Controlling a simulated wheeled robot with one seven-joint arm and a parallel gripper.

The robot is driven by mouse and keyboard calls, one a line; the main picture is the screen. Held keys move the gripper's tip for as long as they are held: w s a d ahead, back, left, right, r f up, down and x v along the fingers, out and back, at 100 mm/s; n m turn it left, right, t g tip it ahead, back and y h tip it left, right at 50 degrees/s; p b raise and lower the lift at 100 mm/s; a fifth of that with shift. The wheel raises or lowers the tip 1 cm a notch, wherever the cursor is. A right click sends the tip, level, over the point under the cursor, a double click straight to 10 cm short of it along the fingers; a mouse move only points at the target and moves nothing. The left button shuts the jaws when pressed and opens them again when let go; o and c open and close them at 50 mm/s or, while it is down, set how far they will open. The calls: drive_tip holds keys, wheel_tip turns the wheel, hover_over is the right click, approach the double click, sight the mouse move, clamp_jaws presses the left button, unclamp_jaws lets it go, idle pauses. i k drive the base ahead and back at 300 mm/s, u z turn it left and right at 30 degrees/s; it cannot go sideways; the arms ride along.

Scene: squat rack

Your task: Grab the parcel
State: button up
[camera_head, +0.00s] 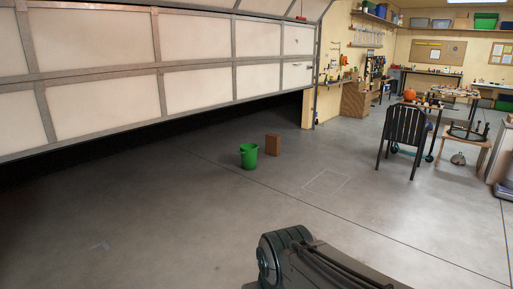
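A small brown box (273,145), the likely parcel, stands upright on the grey concrete floor, to the right of a green bucket (249,156). It is some way off from me, near the partly raised garage door. A dark green and black part of my own arm shows at the bottom of the view. My gripper's fingers are not in view.
The garage door (165,75) hangs above a dark opening at the left. A black chair (405,138) and a low wooden table (463,143) stand at the right. A pale square outline (326,182) marks the floor. The floor between me and the box is clear.

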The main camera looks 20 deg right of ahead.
sight(273, 140)
drive_tip(key=z, duration=0.1)
drive_tip(key=i, duration=0.5)
drive_tip(key=z, duration=0.4)
drive_tip(key=i, duration=2)
drive_tip(key=z, duration=0.65)
drive_tip(key=i, duration=5.15)
drive_tip(key=u, duration=0.45)
drive_tip(key=i, duration=2)
drive_tip(key=u, duration=0.5)
drive_tip(key=i, duration=0.75)
drive_tip(key=u, duration=0.1)
